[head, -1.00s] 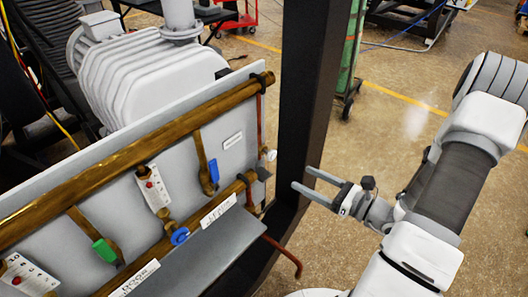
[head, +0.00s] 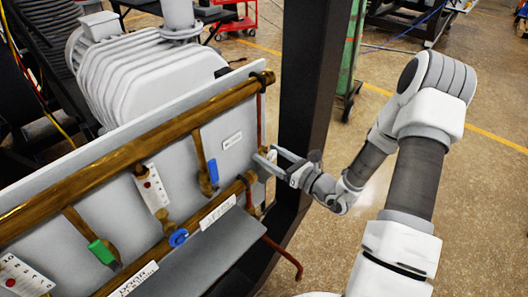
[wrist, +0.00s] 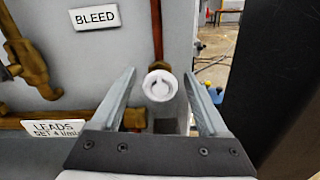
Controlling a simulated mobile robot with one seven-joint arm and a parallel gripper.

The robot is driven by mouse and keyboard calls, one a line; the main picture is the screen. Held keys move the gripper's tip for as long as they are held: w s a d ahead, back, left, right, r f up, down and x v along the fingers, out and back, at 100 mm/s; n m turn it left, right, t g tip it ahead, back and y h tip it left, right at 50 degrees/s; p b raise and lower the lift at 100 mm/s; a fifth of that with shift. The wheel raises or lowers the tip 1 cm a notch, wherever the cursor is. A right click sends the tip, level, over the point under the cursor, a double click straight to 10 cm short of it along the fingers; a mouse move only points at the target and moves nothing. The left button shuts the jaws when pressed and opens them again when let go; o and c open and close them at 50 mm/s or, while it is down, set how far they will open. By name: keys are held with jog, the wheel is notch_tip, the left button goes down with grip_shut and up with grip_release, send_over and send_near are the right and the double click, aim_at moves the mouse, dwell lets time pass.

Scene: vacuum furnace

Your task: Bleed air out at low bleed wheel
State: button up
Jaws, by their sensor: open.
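The low bleed wheel (wrist: 159,85) is a small round white knob on a copper pipe at the panel's right end. In the wrist view it sits between my two fingers, nearer their tips, with a gap showing on both sides. My gripper (wrist: 160,76) is open and points at the wheel. In the head view my gripper (head: 266,160) reaches the panel's right edge and mostly hides the wheel. A white label reading BLEED (wrist: 95,16) is on the panel, up and left of the wheel.
A dark upright post (head: 305,100) stands just right of the wheel. Brass pipes (head: 130,160) cross the panel, with a blue lever (head: 213,172), a blue round valve (head: 179,238) and a green lever (head: 102,252). A LEADS label (wrist: 55,128) is lower left. Floor at right is open.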

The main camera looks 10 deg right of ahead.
jog(key=shift+x, duration=1.2)
grip_shut()
